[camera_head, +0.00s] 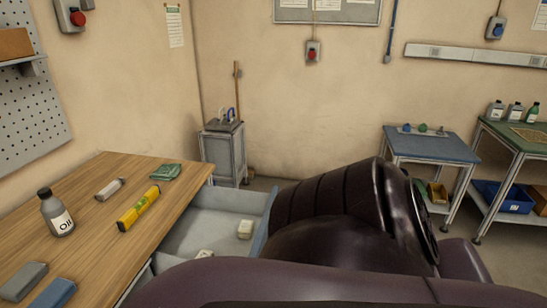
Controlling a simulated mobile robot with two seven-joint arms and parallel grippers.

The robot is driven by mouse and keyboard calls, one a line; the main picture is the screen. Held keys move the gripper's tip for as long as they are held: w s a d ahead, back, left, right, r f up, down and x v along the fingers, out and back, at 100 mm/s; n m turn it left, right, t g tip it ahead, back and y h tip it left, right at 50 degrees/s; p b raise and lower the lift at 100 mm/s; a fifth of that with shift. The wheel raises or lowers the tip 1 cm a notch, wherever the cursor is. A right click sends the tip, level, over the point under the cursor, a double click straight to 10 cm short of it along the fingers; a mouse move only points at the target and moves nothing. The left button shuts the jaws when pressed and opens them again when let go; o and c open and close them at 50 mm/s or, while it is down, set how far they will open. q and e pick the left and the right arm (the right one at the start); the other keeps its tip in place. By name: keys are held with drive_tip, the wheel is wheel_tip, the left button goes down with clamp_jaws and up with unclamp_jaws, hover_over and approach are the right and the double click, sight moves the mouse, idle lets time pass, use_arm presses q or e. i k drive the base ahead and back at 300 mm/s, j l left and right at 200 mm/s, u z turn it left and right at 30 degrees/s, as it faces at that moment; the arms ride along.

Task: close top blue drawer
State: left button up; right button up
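The open drawer (196,231) juts out to the right from under the wooden workbench top. Its inside is pale blue-grey and its blue front (266,225) shows partly at its right side. A small whitish block (245,229) lies in it, and another (205,253) shows at its near edge. My dark purple arm links fill the lower middle and right and hide the near part of the drawer and most of its front. Neither gripper shows, and I cannot tell whether an arm touches the drawer.
The workbench (92,220) carries an oil bottle (58,214), a yellow level (138,208), a green cloth (165,172) and grey and blue blocks. A grey cabinet (224,155) stands behind the drawer. A blue table (430,147) and a green-topped table stand at the right.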

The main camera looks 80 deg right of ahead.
sight(211, 221)
drive_tip(key=z, duration=2.5)
